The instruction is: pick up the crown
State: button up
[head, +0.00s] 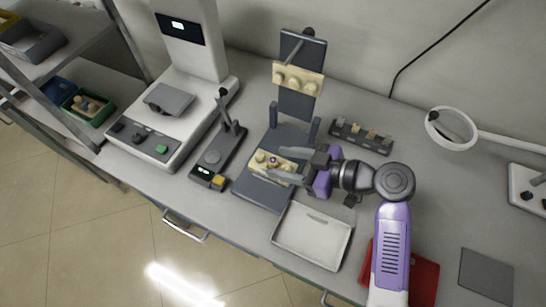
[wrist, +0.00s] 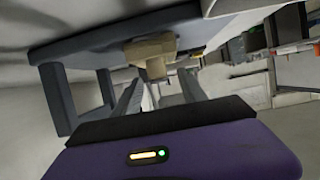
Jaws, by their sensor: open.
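My gripper (head: 281,163) is open, its two grey fingers reaching left over the beige lower tooth model (head: 259,168) on the dark articulator base (head: 262,192). A small dark purplish spot (head: 272,160) shows on the model between the fingertips; I cannot tell whether it is the crown. In the wrist view, the fingers (wrist: 160,92) stand apart with nothing clearly held. A beige block with a stub (wrist: 154,66) lies beyond them, against a dark slab (wrist: 85,32). Fingers hide part of the model.
The raised articulator plate (head: 298,103) carries the beige upper model (head: 298,78). A rack of blanks (head: 361,137) stands behind my gripper. A white tray (head: 313,237) lies in front. A black handled device (head: 219,150) stands left, and a ring lamp (head: 450,143) right.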

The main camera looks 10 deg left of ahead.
jog(key=shift+x, duration=0.8)
jog(key=shift+c, duration=0.2)
grip_shut()
notch_tip(320, 180, up, 20)
